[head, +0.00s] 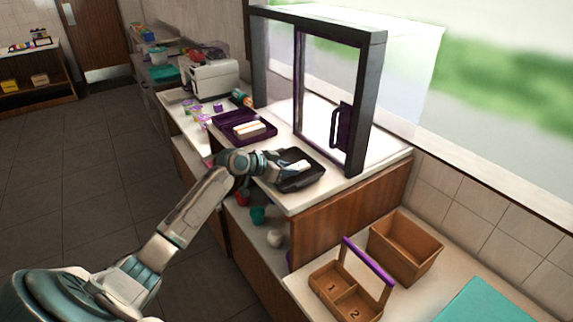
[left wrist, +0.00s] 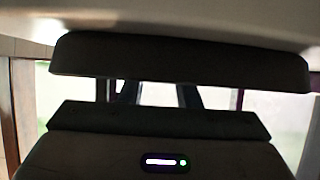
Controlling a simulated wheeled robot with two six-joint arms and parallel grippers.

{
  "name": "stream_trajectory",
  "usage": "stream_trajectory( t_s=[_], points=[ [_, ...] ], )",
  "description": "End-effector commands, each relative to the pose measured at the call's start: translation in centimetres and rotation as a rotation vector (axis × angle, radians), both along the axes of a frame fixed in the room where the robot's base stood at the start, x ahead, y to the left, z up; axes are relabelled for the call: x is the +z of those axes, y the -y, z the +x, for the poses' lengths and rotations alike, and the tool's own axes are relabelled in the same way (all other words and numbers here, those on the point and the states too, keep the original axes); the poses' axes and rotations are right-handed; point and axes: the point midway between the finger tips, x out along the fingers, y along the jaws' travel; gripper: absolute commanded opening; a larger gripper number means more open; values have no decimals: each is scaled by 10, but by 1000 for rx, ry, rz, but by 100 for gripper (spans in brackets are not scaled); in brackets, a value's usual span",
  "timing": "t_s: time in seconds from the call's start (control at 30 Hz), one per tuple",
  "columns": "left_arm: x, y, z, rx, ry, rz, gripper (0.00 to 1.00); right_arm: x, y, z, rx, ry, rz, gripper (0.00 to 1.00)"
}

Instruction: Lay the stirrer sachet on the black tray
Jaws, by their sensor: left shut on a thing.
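The black tray (head: 313,178) lies on the white counter in front of the dark-framed window. My left gripper (head: 279,169) is low over its left part, in from the left. It is shut on a small white thing (head: 296,167), which looks like the stirrer sachet and lies at or just above the tray; I cannot tell whether it touches. In the left wrist view a dark bar (left wrist: 180,62), probably the tray's edge, crosses in front of my left gripper (left wrist: 160,95). The sachet is not made out there. My right gripper is not in view.
A purple tray (head: 228,119) with white packets (head: 248,128) stands behind the black tray. The window frame (head: 357,110) rises close to its right. A two-part wooden caddy (head: 330,270) and an open wooden box (head: 404,243) stand on the lower counter in front.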

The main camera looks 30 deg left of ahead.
Motion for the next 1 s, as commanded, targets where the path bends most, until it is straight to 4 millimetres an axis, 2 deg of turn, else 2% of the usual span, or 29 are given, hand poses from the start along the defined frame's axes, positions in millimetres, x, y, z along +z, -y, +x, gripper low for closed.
stream_trajectory(
  t_s=[0.27,0.3,0.4,0.77,1.0],
  points=[
    [-4,0,0,0,1,0,9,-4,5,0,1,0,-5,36],
    [-4,0,0,0,1,0,32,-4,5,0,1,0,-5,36],
    [-3,0,0,0,0,0,51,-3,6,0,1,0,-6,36],
    [2,0,0,0,1,1,52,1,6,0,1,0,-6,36],
    [10,-11,-23,0,1,7,52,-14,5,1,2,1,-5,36]
  ],
)
